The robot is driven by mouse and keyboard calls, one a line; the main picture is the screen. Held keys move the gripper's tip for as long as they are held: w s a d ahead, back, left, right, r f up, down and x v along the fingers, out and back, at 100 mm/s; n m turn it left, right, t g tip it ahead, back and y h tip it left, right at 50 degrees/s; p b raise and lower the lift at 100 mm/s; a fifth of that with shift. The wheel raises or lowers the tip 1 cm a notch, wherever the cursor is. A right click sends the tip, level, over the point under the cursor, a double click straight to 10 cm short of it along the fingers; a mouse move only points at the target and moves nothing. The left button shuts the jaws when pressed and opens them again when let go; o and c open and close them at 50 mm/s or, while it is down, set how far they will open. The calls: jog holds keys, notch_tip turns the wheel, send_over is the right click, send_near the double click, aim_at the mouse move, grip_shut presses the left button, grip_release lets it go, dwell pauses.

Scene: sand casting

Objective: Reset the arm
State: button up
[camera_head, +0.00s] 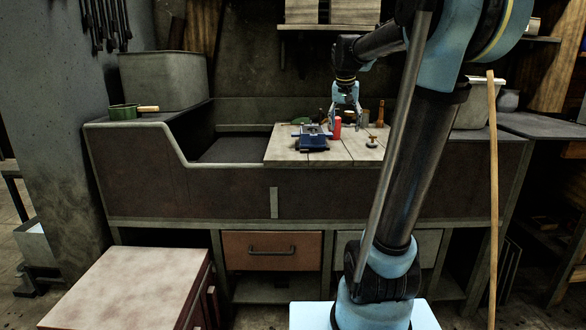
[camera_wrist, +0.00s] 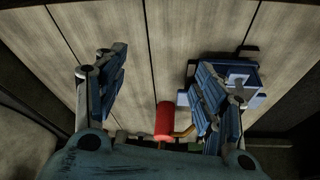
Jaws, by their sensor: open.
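My gripper (camera_head: 345,108) hangs from my arm over the wooden board top of the bench. In the wrist view its two fingers (camera_wrist: 160,95) are spread wide apart with nothing between the tips. A red cylinder (camera_head: 337,128) stands on the boards beside the gripper; in the wrist view it shows low between the fingers (camera_wrist: 164,120), apart from both. A blue vise-like tool (camera_head: 313,138) sits on the boards left of the red cylinder. It is partly hidden behind the right finger in the wrist view (camera_wrist: 250,80).
The wooden boards (camera_head: 290,155) also bear a small brass-coloured piece (camera_head: 371,142) and bottles (camera_head: 380,114) at the back. A green pan (camera_head: 123,111) rests on the bench's left rim. A light-topped cabinet (camera_head: 130,285) stands front left. A long wooden pole (camera_head: 493,200) stands at right.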

jog(key=s+f+n, duration=0.1)
jog(key=s+f, duration=1.2)
jog(key=s, duration=0.3)
jog(key=s+f+n+g+y, duration=0.1)
jog(key=s+f+n, duration=0.1)
jog(key=s+f, duration=1.2)
jog(key=s, duration=0.2)
jog(key=shift+s+d+f+g, duration=0.2)
jog(key=shift+s+g, duration=0.1)
jog(key=shift+w+f, duration=0.2)
jog(key=shift+w, duration=0.25)
